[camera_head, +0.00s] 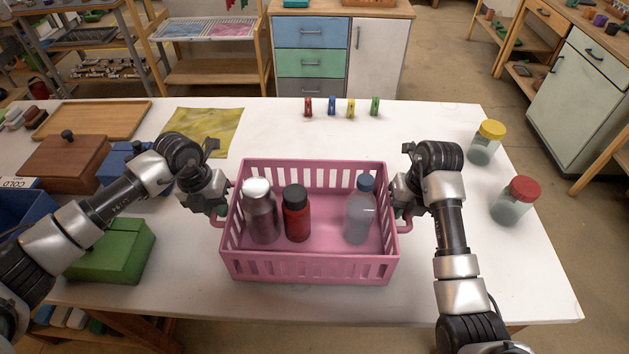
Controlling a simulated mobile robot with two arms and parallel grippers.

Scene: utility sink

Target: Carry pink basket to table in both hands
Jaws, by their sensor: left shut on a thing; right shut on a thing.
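The pink basket (310,268) is at the middle of the view, over the front part of the white table (430,290). I cannot tell whether its bottom touches the table top. It looks level. Inside stand a grey bottle with a white cap (262,216), a red bottle with a black cap (297,218) and a clear bottle with a blue cap (359,215). My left gripper (220,212) is shut on the basket's left handle. My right gripper (402,214) is shut on its right handle. The fingertips are partly hidden.
Jars with a yellow lid (487,142) and a red lid (516,200) stand at the right. A green box (112,252), a brown box (66,163) and a yellow cloth (205,134) lie at the left. Several small coloured clips (350,108) line the back.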

